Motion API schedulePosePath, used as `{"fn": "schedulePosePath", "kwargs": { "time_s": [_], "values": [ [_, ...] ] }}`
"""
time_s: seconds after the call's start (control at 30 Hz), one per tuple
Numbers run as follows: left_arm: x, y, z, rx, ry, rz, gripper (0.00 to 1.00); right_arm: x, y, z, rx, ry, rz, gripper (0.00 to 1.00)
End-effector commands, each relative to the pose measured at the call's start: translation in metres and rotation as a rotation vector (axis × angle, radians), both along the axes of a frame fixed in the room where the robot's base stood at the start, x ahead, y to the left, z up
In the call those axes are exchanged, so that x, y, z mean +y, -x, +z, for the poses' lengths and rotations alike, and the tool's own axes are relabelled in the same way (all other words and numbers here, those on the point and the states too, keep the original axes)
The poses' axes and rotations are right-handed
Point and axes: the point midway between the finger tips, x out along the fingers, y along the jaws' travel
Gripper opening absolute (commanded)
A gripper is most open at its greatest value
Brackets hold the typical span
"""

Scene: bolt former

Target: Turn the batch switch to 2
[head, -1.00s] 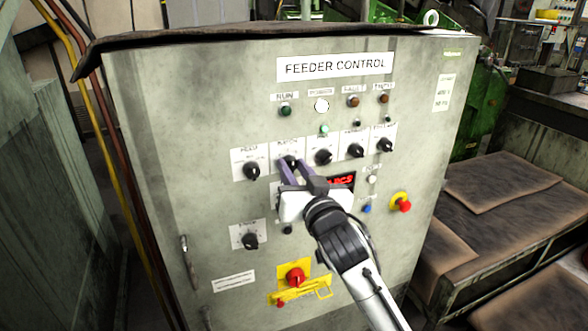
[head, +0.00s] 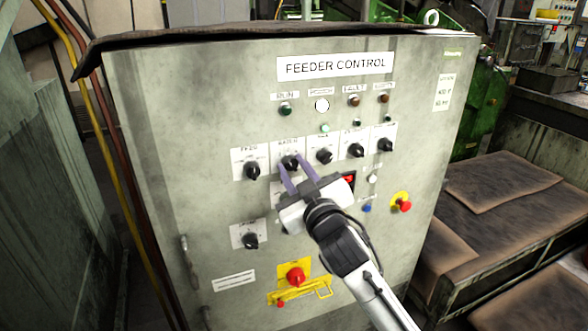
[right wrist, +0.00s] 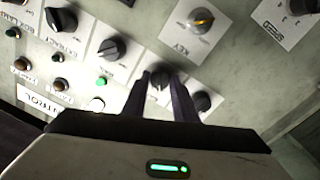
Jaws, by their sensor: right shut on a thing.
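The batch switch (head: 290,162) is a black rotary knob on a white plate, second from the left in the upper knob row of the grey feeder control panel. Its label is partly legible in the head view. My right gripper (head: 291,160) reaches up from the lower right with its two purple fingers on either side of this knob, shut on it. In the right wrist view the knob (right wrist: 160,77) shows between the fingertips. The fingers partly hide its plate, so I cannot read its setting. My left gripper is not in view.
Neighbouring knobs sit close by: the feed knob (head: 252,171) to the left and another knob (head: 324,156) to the right.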

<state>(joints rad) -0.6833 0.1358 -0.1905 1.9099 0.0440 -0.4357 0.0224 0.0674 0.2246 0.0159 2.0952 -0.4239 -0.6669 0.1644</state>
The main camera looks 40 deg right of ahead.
Motion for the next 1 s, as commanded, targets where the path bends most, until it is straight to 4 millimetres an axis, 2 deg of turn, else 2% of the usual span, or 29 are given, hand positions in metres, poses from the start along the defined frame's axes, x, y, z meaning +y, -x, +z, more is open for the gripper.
{"fn": "schedulePosePath", "kwargs": {
  "time_s": [0.4,0.97,1.0],
  "values": [
    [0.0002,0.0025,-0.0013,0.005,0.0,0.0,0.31,-0.0002,0.0,-0.0007,0.049,0.206,0.0,0.03],
    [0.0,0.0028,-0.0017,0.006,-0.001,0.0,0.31,-0.0002,0.0,-0.0008,0.058,0.242,0.0,0.03],
    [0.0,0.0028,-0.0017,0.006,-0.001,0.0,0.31,-0.0002,0.0,-0.0008,0.058,0.242,0.0,0.27]
  ]
}}
